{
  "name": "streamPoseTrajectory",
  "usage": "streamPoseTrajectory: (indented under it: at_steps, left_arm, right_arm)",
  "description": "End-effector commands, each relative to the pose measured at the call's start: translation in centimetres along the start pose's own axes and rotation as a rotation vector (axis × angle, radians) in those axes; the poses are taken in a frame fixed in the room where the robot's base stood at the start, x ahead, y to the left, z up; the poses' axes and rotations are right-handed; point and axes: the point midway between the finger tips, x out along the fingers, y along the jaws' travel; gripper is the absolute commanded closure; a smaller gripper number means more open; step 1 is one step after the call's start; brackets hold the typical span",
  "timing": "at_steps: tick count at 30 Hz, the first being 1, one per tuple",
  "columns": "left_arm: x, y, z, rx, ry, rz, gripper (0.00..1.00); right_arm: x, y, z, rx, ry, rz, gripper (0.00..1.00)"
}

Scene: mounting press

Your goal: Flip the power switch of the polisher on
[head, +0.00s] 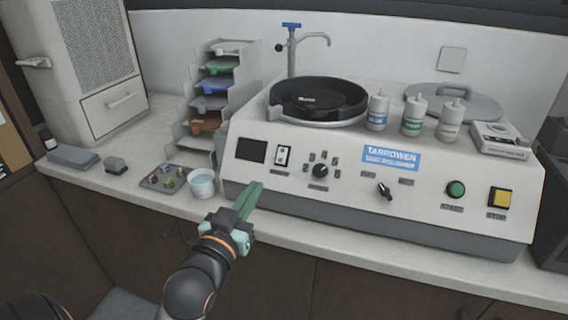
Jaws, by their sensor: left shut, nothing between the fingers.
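The polisher (345,222) is a wide white machine with a sloped front panel, standing on the counter. A small white rocker switch (283,155) with a dark mark sits at the panel's left, between a dark square display and a black rotary knob; I take it for the power switch. Its position is too small to tell. My left gripper (255,187) has teal fingers, shut and empty. Its tips are in front of the panel's lower left, below the switch in the picture and apart from it. My right gripper is not in view.
A cup of water (202,183) and a tray of small samples (165,180) stand left of the gripper. Bottles (413,117) stand on top.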

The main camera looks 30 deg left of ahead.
Motion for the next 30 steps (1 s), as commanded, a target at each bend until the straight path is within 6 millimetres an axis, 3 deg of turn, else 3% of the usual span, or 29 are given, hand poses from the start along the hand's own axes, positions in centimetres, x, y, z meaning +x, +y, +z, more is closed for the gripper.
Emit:
streamPoseTrajectory:
  at_steps: [8, 14, 28, 30]
  left_arm:
    - [0.1, 0.0, 0.0, 0.000, 0.000, 0.001, 1.00]
    - [1.7, 0.1, 0.0, 0.001, 0.003, 0.002, 1.00]
    - [10.1, 0.0, -0.1, 0.001, 0.001, 0.001, 1.00]
    - [10.9, 0.0, 1.0, 0.000, -0.004, 0.001, 1.00]
  right_arm:
    - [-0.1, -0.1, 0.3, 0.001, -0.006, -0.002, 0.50]
    - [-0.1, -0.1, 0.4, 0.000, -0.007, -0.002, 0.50]
    - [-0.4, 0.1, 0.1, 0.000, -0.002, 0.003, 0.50]
    - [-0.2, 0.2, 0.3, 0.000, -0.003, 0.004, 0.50]
